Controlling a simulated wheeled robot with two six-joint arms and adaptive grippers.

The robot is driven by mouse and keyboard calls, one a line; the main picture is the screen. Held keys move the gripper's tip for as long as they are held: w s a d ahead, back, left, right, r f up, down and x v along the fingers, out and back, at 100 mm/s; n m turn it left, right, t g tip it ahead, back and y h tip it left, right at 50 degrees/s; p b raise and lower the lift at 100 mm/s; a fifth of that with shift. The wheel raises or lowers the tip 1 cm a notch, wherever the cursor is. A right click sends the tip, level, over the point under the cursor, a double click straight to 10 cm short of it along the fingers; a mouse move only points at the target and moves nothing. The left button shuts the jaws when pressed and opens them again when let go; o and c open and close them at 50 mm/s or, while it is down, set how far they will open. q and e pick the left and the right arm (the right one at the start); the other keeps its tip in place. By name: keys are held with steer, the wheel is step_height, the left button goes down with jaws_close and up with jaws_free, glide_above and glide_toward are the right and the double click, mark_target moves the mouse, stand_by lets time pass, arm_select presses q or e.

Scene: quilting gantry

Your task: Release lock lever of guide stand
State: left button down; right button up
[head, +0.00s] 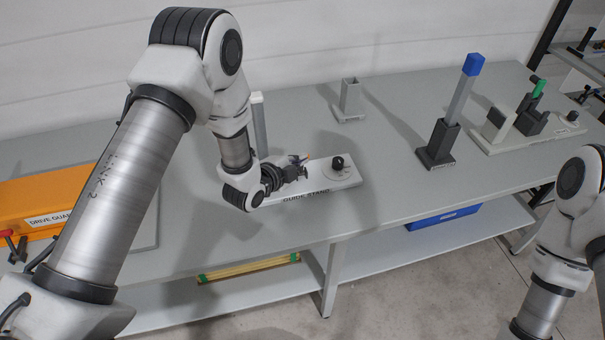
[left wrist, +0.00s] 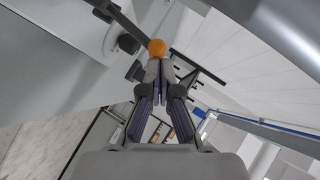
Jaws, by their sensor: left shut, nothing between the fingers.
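The guide stand (head: 345,181) is a white labelled base on the grey table, with a round dial and dark knob (head: 337,163) at its right end. My left gripper (head: 301,168) is low over the stand, beside this knob. In the left wrist view its fingers (left wrist: 156,68) are shut together with nothing between them. The lock lever's orange ball end (left wrist: 157,47) shows right at the fingertips, and its dark bar (left wrist: 122,22) runs to the upper left. I cannot tell whether the fingers touch the ball. My right arm shows at the right edge; its gripper is out of view.
An orange drive guard (head: 40,207) lies at the left. A grey socket (head: 349,100) stands behind the stand, and a blue-topped post (head: 461,105) in a dark holder to the right. Further right is a fixture with a green handle (head: 538,88). A blue bin (head: 443,217) sits below.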

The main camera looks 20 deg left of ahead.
arm_select(q)
steer(key=shift+w+a+r+b, duration=0.2)
steer(key=shift+w+a+b, duration=0.25)
steer(key=shift+w, duration=0.3)
steer(key=shift+w+a+r+b, duration=0.2)
steer(key=shift+w+a+b, duration=0.25)
steer(key=shift+w, duration=0.25)
steer(key=shift+r, duration=0.1)
steer(key=shift+r+p, duration=0.45)
steer(key=shift+r, duration=0.25)
